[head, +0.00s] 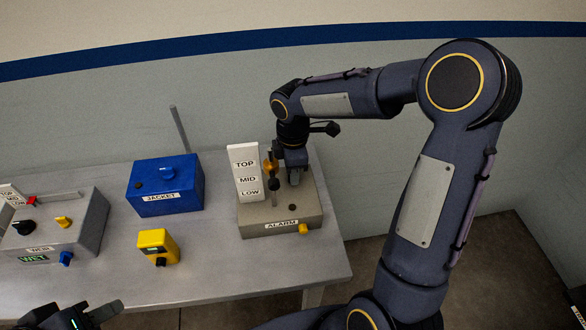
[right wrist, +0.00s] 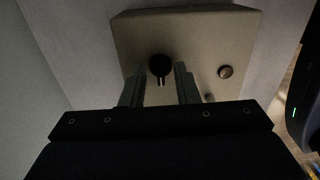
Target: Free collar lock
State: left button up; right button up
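The grey alarm box (head: 270,226), labelled ALARM, stands at the table's right end. It carries a white TOP/MID/LOW plate (head: 244,165) and, beside it, a dark upright lever (head: 274,191) with an orange collar-like part (head: 268,166). My right gripper (head: 295,176) is over this box, just right of the lever. In the right wrist view, its fingers (right wrist: 160,88) stand apart on either side of a round black knob (right wrist: 160,66), with no clear contact. My left gripper (head: 82,314) is at the lower left edge, its fingers apart and empty, partly cut off.
A blue JACKET box (head: 165,180) and a small yellow box (head: 158,243) with a black knob stand left of the alarm box. A grey WEIR box (head: 80,235) with several knobs is further left. The table front (head: 215,270) is clear.

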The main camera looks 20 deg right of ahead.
notch_tip(320, 180, up, 8)
jog(key=shift+f, duration=0.1)
dwell(0.6)
jog(key=shift+s, duration=0.1)
jog(key=s+m+t+y, duration=0.3)
jog(key=s+m+t, duration=0.2)
jog(key=s+m, duration=1.2)
jog(key=s+r, duration=0.1)
jog(key=s, duration=0.3)
jog(key=shift+s+a+t+y, duration=0.25)
jog(key=shift+a+t+y, duration=0.05)
jog(key=shift+a+y, duration=0.1)
